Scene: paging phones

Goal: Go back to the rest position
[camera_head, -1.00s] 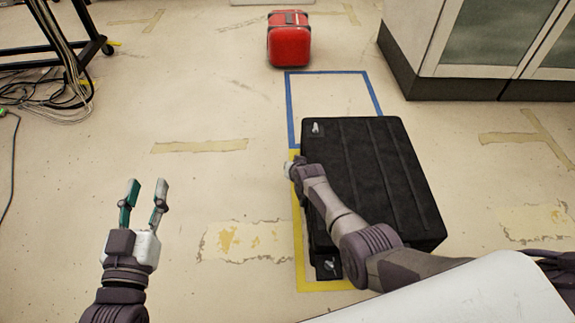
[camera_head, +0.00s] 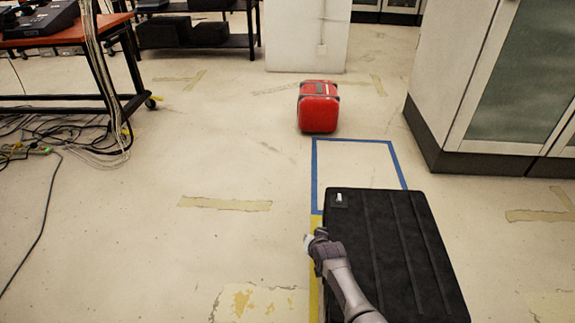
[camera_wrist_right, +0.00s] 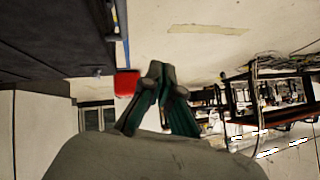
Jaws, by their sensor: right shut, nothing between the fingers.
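My right arm reaches over the left side of a black ridged case (camera_head: 395,250) in the head view. My right gripper (camera_head: 309,243) is beside the case's left edge, above the yellow floor tape, seen small and partly hidden by its own wrist. In the right wrist view, the fingers of my right gripper (camera_wrist_right: 158,72) meet at the tips, shut and empty. The black case (camera_wrist_right: 60,40) fills the upper left there. My left gripper is not in the head view.
A red case (camera_head: 318,106) stands on the floor beyond an empty blue tape rectangle (camera_head: 314,175). A grey cabinet (camera_head: 440,150) stands at right. A wheeled table (camera_head: 70,100) with loose cables (camera_head: 40,150) is at left. Floor left of the black case is clear.

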